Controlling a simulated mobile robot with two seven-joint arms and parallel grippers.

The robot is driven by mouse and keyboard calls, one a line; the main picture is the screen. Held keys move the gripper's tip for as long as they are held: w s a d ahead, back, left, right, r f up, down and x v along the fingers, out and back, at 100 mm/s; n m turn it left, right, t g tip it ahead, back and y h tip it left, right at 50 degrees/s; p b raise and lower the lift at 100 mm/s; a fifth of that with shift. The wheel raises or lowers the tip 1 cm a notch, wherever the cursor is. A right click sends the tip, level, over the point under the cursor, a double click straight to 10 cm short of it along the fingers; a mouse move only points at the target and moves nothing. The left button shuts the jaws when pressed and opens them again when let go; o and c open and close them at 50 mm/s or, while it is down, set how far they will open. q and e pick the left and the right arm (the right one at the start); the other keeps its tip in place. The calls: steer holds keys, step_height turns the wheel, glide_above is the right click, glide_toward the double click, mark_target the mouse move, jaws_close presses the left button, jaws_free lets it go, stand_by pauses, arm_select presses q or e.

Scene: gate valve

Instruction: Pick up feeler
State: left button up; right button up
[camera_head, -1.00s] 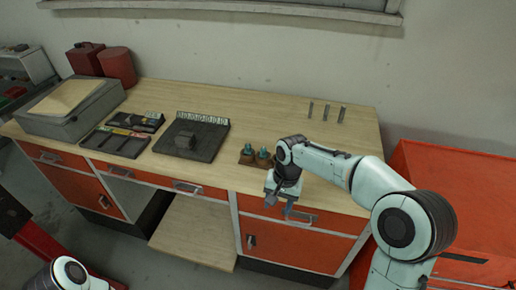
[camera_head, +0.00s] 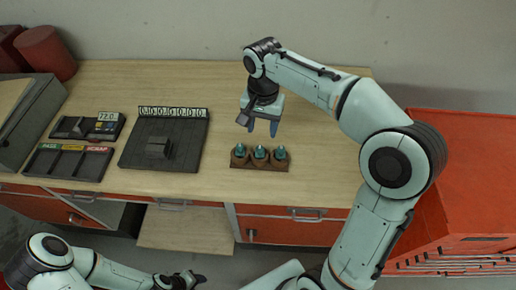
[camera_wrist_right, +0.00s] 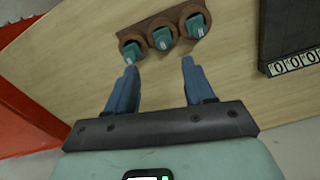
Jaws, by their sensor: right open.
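Three teal-topped pieces stand upright in a brown holder (camera_head: 258,167) near the table's middle; I cannot tell from looks alone which is the feeler. They are the left piece (camera_head: 240,149), the middle piece (camera_head: 260,152) and the right piece (camera_head: 280,153). The holder also shows in the right wrist view (camera_wrist_right: 150,22), with its middle piece (camera_wrist_right: 161,38) ahead of the gap between my fingers. My right gripper (camera_head: 259,130) is open and empty, just behind the holder, apart from the pieces. My left gripper (camera_head: 188,279) is low at the bottom edge; its jaws are unclear.
A black block with a number strip (camera_head: 165,140) lies left of the holder. Further left are a black tray with coloured labels (camera_head: 68,162) and a small display unit (camera_head: 90,126). A red cabinet (camera_head: 465,180) stands at the right. The table behind the holder is bare.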

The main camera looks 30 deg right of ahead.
mark_target(260, 147)
step_height(260, 147, down, 3)
steer(key=shift+s+f, duration=0.1)
steer(key=shift+f, duration=0.65)
steer(key=f, duration=0.5)
steer(key=shift+w+a, duration=0.25)
jaws_close()
